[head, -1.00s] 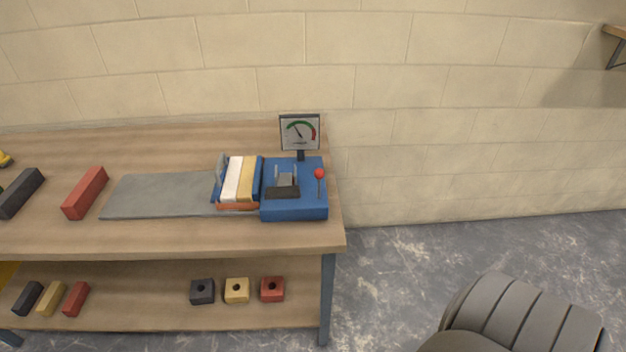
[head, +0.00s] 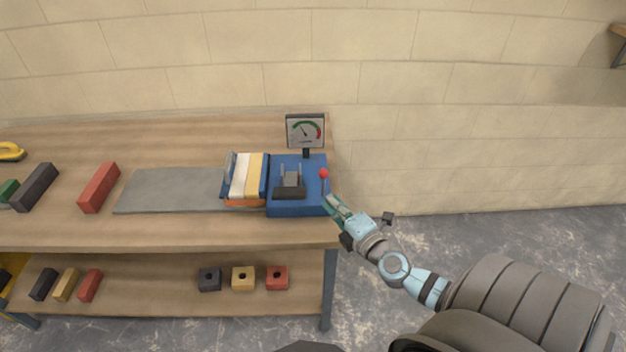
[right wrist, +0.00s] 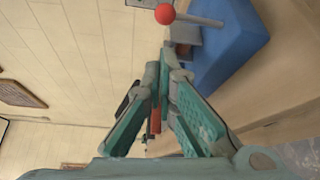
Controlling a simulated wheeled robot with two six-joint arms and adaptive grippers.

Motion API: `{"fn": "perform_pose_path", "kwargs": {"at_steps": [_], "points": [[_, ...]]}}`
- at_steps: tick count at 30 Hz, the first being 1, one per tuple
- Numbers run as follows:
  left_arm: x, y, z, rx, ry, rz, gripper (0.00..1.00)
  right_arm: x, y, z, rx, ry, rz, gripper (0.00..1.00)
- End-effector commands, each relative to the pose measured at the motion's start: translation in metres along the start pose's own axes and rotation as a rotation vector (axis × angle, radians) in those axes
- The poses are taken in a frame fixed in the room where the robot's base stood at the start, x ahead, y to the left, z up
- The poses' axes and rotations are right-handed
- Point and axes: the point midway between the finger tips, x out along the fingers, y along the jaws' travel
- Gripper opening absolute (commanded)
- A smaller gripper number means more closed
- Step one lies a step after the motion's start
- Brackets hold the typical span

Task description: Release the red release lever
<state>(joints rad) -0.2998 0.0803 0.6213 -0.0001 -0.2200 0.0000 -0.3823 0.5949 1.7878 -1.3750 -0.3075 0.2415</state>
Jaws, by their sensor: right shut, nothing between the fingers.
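The red release lever is a thin metal rod with a red ball knob (head: 323,174), standing at the right side of the blue machine (head: 297,208). In the right wrist view the red knob (right wrist: 165,14) shows at the top, with its pale rod running right towards the blue body (right wrist: 232,45). My right gripper (head: 332,203) is shut and empty, just below and right of the lever at the bench's right end. In the right wrist view the fingers (right wrist: 163,62) meet below the knob, apart from it. My left gripper is not in view.
A gauge (head: 305,131) stands behind the machine. White, yellow and blue slabs (head: 246,178) stand left of it, beside a grey mat (head: 170,190). Red (head: 99,187) and dark bars lie further left. Holed blocks (head: 243,279) sit on the lower shelf. Floor right of the bench is clear.

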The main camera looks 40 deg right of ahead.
Motion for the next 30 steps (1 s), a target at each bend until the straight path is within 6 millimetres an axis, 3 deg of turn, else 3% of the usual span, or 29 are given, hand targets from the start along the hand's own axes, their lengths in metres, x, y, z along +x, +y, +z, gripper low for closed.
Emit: {"fn": "perform_pose_path", "kwargs": {"at_steps": [11,24,30], "points": [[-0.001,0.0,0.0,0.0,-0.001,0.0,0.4,0.007,-0.001,0.0,0.001,-0.001,0.0,0.0],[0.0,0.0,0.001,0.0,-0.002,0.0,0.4,0.084,-0.002,0.0,0.002,-0.002,0.0,0.0],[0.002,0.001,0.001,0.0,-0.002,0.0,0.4,0.1,-0.002,0.0,0.003,-0.001,-0.001,0.0]]}}
